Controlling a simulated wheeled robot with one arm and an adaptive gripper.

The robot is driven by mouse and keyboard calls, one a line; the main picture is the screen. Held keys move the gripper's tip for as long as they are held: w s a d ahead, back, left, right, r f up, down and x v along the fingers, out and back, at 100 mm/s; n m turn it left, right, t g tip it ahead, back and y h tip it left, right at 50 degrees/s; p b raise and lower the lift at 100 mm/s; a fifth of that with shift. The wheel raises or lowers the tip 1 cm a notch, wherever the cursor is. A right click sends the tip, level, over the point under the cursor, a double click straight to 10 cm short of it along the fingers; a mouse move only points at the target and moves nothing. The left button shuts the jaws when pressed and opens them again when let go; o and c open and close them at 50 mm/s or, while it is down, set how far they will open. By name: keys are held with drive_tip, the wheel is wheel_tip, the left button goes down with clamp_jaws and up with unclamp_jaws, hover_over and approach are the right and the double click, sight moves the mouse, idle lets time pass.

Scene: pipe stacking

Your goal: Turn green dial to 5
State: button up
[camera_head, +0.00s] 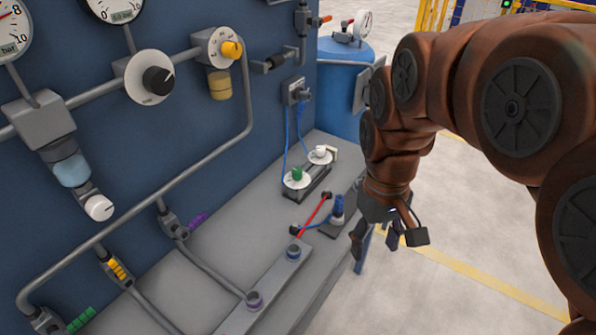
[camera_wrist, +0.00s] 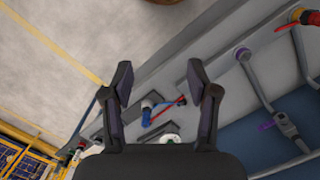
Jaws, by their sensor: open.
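The green dial (camera_head: 297,174) is a small green knob on a round white scale plate, on a dark base on the grey bench. Its setting is too small to read. In the wrist view a white round plate with a green spot (camera_wrist: 171,139) shows just beyond the gripper's body, partly hidden by it. My gripper (camera_head: 383,234) hangs at the bench's right edge, to the right of and apart from the green dial. In the wrist view my gripper (camera_wrist: 162,88) has its two fingers wide apart with nothing held between them.
A white knob on a similar plate (camera_head: 320,153) sits just behind the green dial. A blue connector (camera_head: 338,207) and a red rod (camera_head: 314,214) lie between dial and gripper. A blue panel with pipes, gauges and knobs stands at left. A blue tank (camera_head: 344,95) is behind.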

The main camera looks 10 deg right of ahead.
drive_tip(key=w+a+n, duration=0.1)
drive_tip(key=w+n, duration=0.1)
drive_tip(key=w, duration=1.1)
drive_tip(key=n+t+b, duration=0.1)
drive_tip(key=n+b, duration=0.1)
drive_tip(key=n, duration=0.5)
hover_over(297, 171)
drive_tip(key=f, duration=0.9)
drive_tip(key=shift+s+d+f, duration=0.15)
drive_tip(key=shift+s+d, duration=0.05)
drive_tip(key=shift+d, duration=0.05)
drive_tip(key=shift+w+a+f+p, duration=0.15)
drive_tip(key=shift+w+f+p, duration=0.15)
drive_tip(key=shift+f, duration=0.1)
drive_tip(key=shift+f+p, duration=1.05)
drive_tip(key=shift+f, duration=2.65)
clamp_jaws()
